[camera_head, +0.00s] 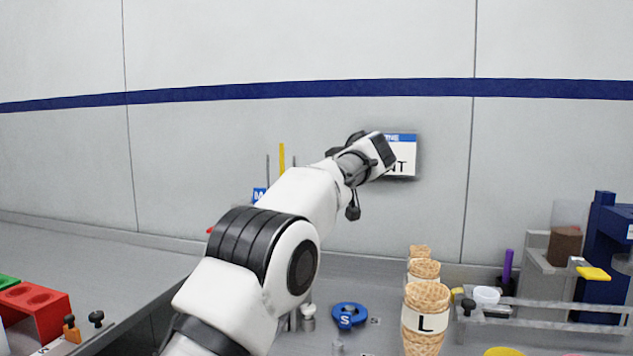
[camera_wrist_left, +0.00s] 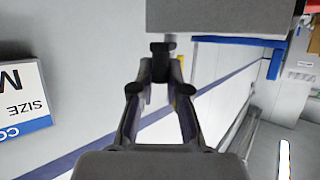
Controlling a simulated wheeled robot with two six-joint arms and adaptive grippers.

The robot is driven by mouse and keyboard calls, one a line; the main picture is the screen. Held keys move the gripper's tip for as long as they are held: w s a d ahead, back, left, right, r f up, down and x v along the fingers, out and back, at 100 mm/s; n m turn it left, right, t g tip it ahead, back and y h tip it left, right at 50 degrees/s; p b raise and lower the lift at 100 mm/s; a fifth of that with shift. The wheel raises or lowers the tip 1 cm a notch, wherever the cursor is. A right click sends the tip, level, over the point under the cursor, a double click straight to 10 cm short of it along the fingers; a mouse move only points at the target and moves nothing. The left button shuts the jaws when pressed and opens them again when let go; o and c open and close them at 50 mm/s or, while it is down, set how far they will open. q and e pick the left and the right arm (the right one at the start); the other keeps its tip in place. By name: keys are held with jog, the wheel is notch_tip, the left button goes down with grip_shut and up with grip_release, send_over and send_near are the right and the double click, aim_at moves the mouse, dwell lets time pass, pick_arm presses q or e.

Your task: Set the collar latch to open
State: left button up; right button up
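I cannot pick out a part that is surely the collar latch. A blue ring-shaped piece marked S (camera_head: 349,316) lies on the counter just right of my left arm. A yellow tab (camera_head: 593,273) sticks out from the blue machine (camera_head: 605,245) at the right. My left arm reaches up and right across the head view, its wrist in front of a wall sign (camera_head: 403,169). My right gripper is not in view.
Waffle cones, the front one marked L (camera_head: 425,320), stand right of centre. A metal rail (camera_head: 550,302) and a white cup (camera_head: 487,295) are to their right. A red block with holes (camera_head: 38,310) sits at the left. The left counter behind it is clear.

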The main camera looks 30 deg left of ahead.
pick_arm(q)
jog(key=o, duration=0.4)
jog(key=shift+a+f, duration=0.1)
jog(key=shift+a, duration=0.05)
jog(key=shift+c, duration=0.2)
jog(key=v, duration=1.2)
